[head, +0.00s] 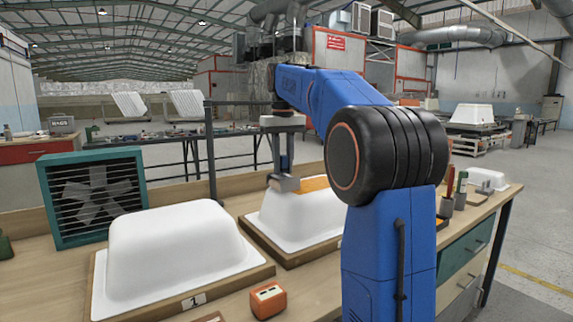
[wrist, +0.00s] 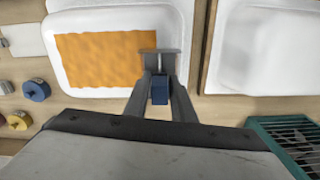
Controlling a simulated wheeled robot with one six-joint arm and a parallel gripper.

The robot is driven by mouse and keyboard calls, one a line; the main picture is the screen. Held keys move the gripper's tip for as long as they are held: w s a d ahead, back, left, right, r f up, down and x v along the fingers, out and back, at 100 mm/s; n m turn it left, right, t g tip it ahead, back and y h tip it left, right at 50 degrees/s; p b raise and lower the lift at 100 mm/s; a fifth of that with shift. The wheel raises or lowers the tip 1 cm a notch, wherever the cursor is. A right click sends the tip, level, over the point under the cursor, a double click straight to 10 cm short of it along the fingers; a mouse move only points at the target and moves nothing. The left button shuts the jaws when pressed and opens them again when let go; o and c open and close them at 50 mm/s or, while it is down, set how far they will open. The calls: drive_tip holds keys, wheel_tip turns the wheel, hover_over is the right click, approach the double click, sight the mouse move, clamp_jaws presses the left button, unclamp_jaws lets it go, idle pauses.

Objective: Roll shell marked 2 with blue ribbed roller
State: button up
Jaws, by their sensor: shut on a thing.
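My gripper (wrist: 160,88) is shut on the blue handle (wrist: 160,97) of a roller. The roller's grey head (wrist: 161,62) is over the right edge of an orange patch (wrist: 100,60) on a white shell (wrist: 120,13). In the head view the grey head (head: 285,184) is at the top of this shell (head: 290,222), left of the orange patch (head: 314,183). I cannot tell whether it touches. My arm hides the shell's right part, and its number does not show. The other white shell (head: 175,250), behind the tag "1" (head: 193,301), is bare.
A teal fan (head: 93,195) stands at the back left of the wooden bench. An orange box (head: 268,300) sits at the front. Round blue (wrist: 36,90) and yellow (wrist: 20,121) items lie beside the shell in the wrist view. Holders with coloured handles (head: 447,200) stand right of my arm.

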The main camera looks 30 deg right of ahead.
drive_tip(key=shift+r, duration=3)
